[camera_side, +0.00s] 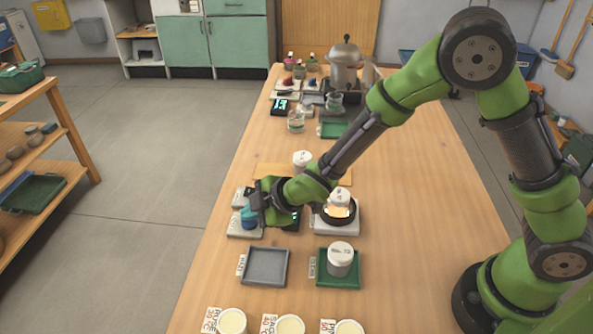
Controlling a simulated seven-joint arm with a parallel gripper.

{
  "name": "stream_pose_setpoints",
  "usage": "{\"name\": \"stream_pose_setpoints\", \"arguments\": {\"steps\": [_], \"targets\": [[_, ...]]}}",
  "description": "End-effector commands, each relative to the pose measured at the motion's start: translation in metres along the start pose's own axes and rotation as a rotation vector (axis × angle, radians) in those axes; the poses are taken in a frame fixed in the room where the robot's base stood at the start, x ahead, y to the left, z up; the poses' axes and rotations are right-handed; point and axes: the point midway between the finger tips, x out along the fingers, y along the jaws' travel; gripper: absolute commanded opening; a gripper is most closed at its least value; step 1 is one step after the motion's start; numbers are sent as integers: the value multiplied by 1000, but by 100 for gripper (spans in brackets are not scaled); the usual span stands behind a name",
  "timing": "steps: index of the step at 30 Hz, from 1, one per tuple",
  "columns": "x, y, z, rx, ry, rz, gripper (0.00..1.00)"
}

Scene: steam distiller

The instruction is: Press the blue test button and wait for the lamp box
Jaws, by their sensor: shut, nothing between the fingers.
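The blue button (248,217) sits on a pale base at the left side of the wooden table. My gripper (259,213) is shut and empty, close beside and over the button and partly hiding it. I cannot tell whether the fingertips touch it. A small dark unit with a green display (294,216) is partly hidden behind my gripper. To its right, a pale unit with a black ring (348,217) holds a white-lidded jar and shows an orange glow. I cannot tell which of these units is the lamp box.
In front are a grey tray (266,281) and a green tray (355,280) holding a white-lidded jar (341,256). Several cups with labels stand at the near edge. A metal distiller pot (345,68) and glassware stand at the far end. The table's right side is mostly clear.

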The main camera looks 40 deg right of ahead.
Motion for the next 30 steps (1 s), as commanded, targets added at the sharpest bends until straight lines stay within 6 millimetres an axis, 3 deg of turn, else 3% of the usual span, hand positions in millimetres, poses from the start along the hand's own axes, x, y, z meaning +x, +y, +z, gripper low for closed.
{"name": "stream_pose_setpoints", "arguments": {"steps": [16, 30], "targets": [[1, -1, 1, 1, -1, -1, 0], [-11, 7, -7, 0, -2, -1, 0]]}}
